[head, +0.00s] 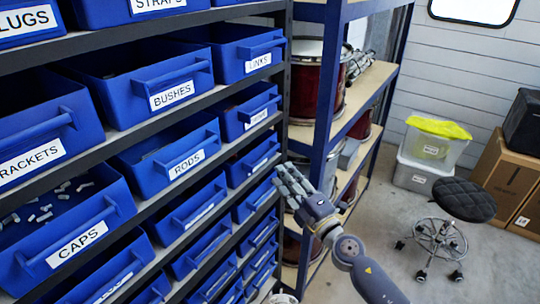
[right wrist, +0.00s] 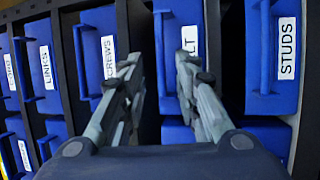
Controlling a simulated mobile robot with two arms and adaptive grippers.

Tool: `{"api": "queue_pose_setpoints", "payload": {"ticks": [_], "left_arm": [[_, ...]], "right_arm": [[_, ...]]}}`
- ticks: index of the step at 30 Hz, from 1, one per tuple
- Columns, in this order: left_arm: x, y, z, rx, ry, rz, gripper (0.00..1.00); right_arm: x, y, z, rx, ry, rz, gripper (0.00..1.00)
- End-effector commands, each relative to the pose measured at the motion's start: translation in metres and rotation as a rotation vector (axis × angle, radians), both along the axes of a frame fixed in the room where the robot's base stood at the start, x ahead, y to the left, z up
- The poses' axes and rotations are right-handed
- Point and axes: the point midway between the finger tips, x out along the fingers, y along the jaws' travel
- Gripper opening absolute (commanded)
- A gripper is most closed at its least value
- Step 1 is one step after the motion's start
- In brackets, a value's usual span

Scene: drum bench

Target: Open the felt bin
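In the right wrist view a blue bin (head: 246,164) stands in the rack between the screws bin and the studs bin. Its label in the right wrist view (right wrist: 189,42) shows only the ending "LT"; a finger covers the rest. I take it as the felt bin. It looks pushed in like its neighbours. My right gripper (head: 282,178) is in front of it, fingers spread and empty. In the right wrist view, the fingers (right wrist: 157,62) stand on either side of the bin's handle (right wrist: 162,48); I cannot tell whether they touch it. My left gripper is out of view.
The screws bin (right wrist: 90,55) and the studs bin (right wrist: 272,85) flank it closely. More labelled bins, such as the caps bin (head: 55,225), fill the rack. A blue-framed shelf (head: 322,110) with drums stands just beyond. A stool (head: 464,200) stands on open floor at right.

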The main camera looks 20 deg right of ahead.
Motion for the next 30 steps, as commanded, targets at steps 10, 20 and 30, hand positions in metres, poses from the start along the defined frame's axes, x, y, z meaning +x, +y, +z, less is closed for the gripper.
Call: {"api": "queue_pose_setpoints", "payload": {"ticks": [10, 20, 30], "left_arm": [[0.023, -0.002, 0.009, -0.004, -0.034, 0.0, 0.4], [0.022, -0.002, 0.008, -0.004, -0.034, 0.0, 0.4], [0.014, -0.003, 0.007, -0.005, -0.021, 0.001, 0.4]], "right_arm": [[0.058, 0.015, 0.012, 0.003, -0.001, -0.001, 0.29], [0.078, 0.021, 0.014, 0.002, 0.002, -0.001, 0.29], [0.078, 0.021, 0.014, 0.002, 0.002, -0.001, 0.02]]}}
